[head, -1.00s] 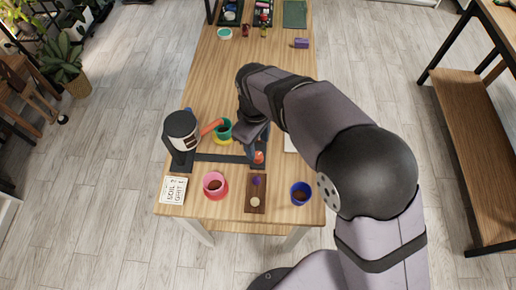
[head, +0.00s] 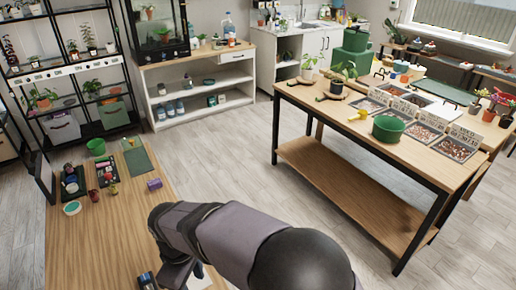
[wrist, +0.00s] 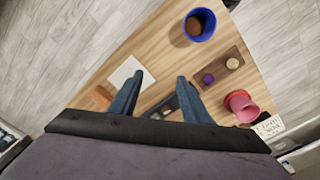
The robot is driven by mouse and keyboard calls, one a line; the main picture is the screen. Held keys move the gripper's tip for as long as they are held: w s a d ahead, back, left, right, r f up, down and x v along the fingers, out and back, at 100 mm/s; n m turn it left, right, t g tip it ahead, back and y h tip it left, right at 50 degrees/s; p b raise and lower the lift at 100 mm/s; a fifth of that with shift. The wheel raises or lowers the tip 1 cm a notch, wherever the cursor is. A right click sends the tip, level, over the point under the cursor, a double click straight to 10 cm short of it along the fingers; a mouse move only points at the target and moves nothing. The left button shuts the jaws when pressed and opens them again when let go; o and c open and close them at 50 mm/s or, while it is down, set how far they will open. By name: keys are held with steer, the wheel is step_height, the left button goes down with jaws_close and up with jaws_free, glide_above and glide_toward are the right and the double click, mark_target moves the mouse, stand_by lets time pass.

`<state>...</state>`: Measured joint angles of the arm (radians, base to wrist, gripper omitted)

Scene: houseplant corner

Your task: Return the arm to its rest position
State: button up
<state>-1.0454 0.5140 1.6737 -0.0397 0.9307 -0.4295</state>
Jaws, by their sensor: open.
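My arm reaches over the wooden table (head: 95,235) in the head view, and its lower end is cut off by the bottom edge. In the wrist view my gripper (wrist: 160,85) has its two dark fingers wide apart with nothing between them, above the table top. A white sheet (wrist: 122,70) lies beside the left finger, and a dark object (wrist: 165,104) lies partly hidden beside the right one.
The wrist view shows a blue pot (wrist: 198,32), a wooden board (wrist: 213,83) and a pink pot (wrist: 241,103). In the head view, black trays (head: 72,184), a purple block (head: 154,184) and a green mat (head: 139,160) lie farther along. Another bench (head: 340,105) stands right, across open floor.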

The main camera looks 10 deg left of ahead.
steer(key=w+d+r+m, duration=0.1)
steer(key=w+d+m, duration=0.25)
steer(key=d, duration=0.75)
steer(key=w+d+r+m, duration=0.1)
steer(key=w+d+m, duration=0.3)
steer(key=d, duration=0.7)
steer(key=s+d+m, duration=0.4)
steer(key=d+m, duration=0.1)
steer(key=d, duration=0.3)
steer(key=s+d+f+m, duration=0.1)
steer(key=s+d+m, duration=0.3)
steer(key=d, duration=0.4)
steer(key=shift+s+d+f+m+p, duration=0.2)
steer(key=shift+s+d+m+p, duration=0.1)
steer(key=shift+s+d+m, duration=0.1)
